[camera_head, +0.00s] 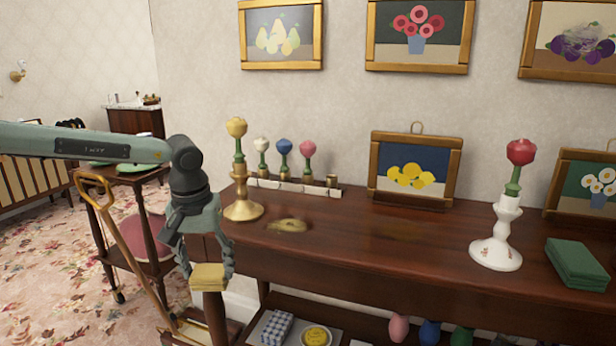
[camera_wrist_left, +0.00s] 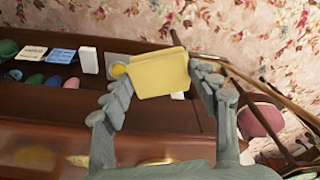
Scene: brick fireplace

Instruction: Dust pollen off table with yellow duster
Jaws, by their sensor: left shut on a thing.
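The yellow duster (camera_head: 208,278) is a folded cloth gripped between the fingertips of my left gripper (camera_head: 206,268). In the left wrist view the duster (camera_wrist_left: 158,75) spans the gap between the two fingers. The gripper hangs beside the front left corner of the dark wooden table (camera_head: 350,250), lower than its top in the picture. A yellow-brown pollen patch (camera_head: 287,225) lies on the tabletop, right of the brass candlestick. A fainter yellowish smear (camera_head: 402,231) shows farther right. My right gripper is out of view.
The lower shelf holds a checked cloth (camera_head: 277,327) and several egg-shaped things. A wooden cart (camera_head: 150,232) stands left.

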